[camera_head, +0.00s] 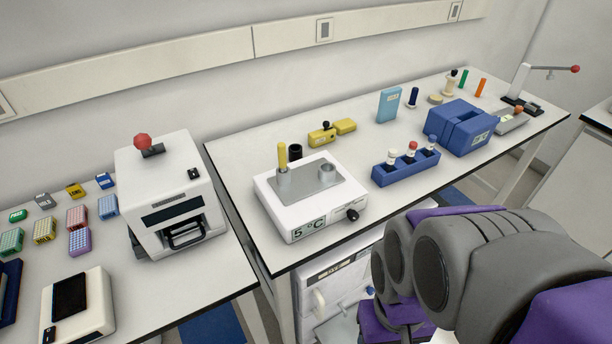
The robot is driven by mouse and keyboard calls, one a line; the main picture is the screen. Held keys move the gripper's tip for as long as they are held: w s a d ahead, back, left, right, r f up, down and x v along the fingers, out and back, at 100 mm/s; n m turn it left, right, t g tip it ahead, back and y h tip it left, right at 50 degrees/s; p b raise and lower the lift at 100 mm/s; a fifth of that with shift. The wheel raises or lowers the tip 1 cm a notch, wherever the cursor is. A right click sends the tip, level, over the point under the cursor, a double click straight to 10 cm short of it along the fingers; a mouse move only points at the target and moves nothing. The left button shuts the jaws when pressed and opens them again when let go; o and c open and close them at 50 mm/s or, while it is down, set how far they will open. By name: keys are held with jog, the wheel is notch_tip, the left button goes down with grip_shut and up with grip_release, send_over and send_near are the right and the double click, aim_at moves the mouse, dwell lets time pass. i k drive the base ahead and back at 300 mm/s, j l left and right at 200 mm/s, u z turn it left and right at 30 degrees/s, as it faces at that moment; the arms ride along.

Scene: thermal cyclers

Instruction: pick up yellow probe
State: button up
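A thin yellow probe (282,156) stands upright in a metal holder (285,182) on top of a white device (277,217) with a "5 °C" display. Its upper part shows; its lower end is hidden inside the holder. My arm shows as large grey and purple links at the lower right, apart from the probe in the picture. My gripper's fingers are not in view.
A white machine (168,195) with a red knob stands left of the device. A black cylinder (295,152) and a yellow block (322,135) stand behind it. A blue rack (405,168) holds several capped tubes to the right. The table's front edge is clear.

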aim_at(281, 147)
jog(key=j+z, duration=0.45)
jog(key=k+j+z, duration=0.1)
jog(key=j+z, duration=0.4)
jog(key=k+j+z, duration=0.15)
jog(key=j+z, duration=0.3)
jog(key=l, duration=0.05)
